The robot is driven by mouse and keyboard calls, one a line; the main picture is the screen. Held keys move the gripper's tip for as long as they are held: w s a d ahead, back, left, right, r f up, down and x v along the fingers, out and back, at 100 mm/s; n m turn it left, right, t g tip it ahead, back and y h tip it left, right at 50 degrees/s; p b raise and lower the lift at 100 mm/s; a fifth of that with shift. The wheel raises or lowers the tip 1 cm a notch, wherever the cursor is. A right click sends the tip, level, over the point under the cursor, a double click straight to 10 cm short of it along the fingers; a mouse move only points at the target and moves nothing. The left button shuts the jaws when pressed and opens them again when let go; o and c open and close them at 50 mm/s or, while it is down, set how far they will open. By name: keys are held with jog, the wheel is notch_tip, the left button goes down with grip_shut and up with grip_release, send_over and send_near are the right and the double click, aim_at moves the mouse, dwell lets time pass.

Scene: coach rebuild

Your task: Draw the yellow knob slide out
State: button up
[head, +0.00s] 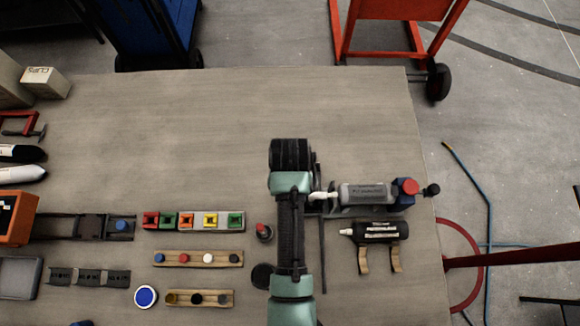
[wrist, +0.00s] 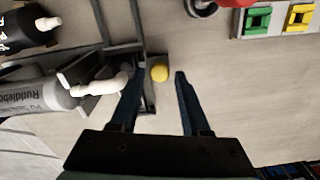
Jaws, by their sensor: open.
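The yellow knob (wrist: 159,73) shows in the wrist view as a small round ball beside a dark metal slide frame (wrist: 125,28). My gripper (wrist: 161,77) is open, with one dark finger on each side of the knob in the picture. I cannot tell whether the fingertips are down at the knob's height. Nothing is held. In the head view the knob is hidden by my arm, and part of the dark slide rail (head: 323,255) shows just right of it.
A grey cartridge (head: 365,194) with a white nozzle lies close to the slide, also in the wrist view (wrist: 45,101). A black bottle (head: 378,231) rests on brackets. A red-topped piece (head: 264,231) and a tray of coloured blocks (head: 195,229) stand left. The table's back is clear.

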jog(key=shift+f, duration=1.05)
grip_shut()
jog(key=shift+w, duration=0.1)
dwell(0.6)
